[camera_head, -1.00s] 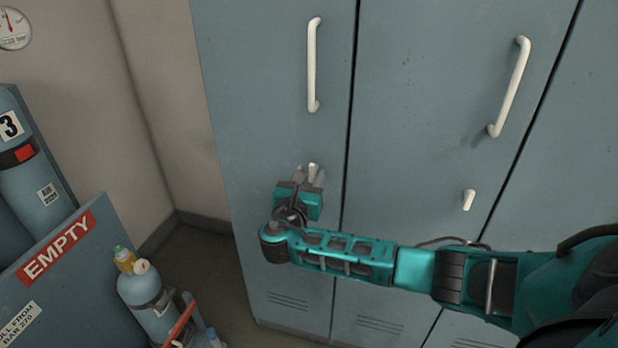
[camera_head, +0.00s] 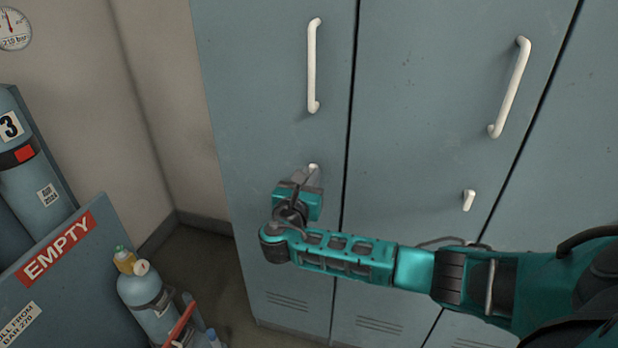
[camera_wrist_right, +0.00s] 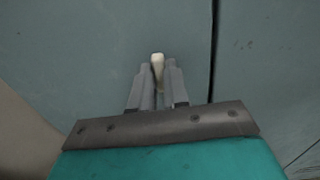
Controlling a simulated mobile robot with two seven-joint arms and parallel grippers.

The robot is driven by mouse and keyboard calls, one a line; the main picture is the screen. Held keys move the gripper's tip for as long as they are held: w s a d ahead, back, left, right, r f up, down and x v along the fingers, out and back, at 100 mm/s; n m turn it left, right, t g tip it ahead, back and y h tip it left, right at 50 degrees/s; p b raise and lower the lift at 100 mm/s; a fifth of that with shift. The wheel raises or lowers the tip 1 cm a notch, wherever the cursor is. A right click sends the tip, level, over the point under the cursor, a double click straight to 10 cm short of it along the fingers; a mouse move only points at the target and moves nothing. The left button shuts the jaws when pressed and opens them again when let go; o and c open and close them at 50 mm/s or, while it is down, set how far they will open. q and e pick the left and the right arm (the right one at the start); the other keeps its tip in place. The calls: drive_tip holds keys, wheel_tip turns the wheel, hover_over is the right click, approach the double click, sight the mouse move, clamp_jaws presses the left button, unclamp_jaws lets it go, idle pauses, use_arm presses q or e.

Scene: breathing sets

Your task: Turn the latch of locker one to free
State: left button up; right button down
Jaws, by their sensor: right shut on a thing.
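The left locker door (camera_head: 270,80) is blue-grey and closed, with a long white handle (camera_head: 312,65) high on it. Below the handle is a small white latch (camera_head: 313,167), mostly hidden by my right gripper (camera_head: 310,178) in the head view. In the right wrist view the latch (camera_wrist_right: 158,62) stands about upright between the two grey fingertips of the gripper (camera_wrist_right: 158,75). The fingers are shut on it, and its upper end sticks out past them. No locker number shows. My left gripper is not in view.
A second locker door (camera_head: 430,100) to the right has its own handle (camera_head: 508,87) and latch (camera_head: 469,200). At the left are a panel marked EMPTY (camera_head: 58,248), a cylinder marked 3 (camera_head: 35,170) and a smaller cylinder (camera_head: 150,298). A gauge (camera_head: 14,28) hangs on the wall.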

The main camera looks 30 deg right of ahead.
drive_tip(key=shift+s+d+f+m+b, duration=0.1)
drive_tip(key=shift+m+b, duration=1.3)
drive_tip(key=shift+m, duration=1.6)
drive_tip(key=shift+s+f+m+b, duration=0.15)
drive_tip(key=shift+m+b, duration=1.2)
drive_tip(key=shift+m, duration=1.65)
drive_tip(key=shift+w+d+f+m+b, duration=0.1)
drive_tip(key=shift+m+b, duration=1.3)
drive_tip(key=shift+m, duration=1.6)
drive_tip(key=c, duration=1.1)
unclamp_jaws()
drive_tip(key=shift+r, duration=0.1)
drive_tip(key=v, duration=1.3)
drive_tip(key=shift+s, duration=0.1)
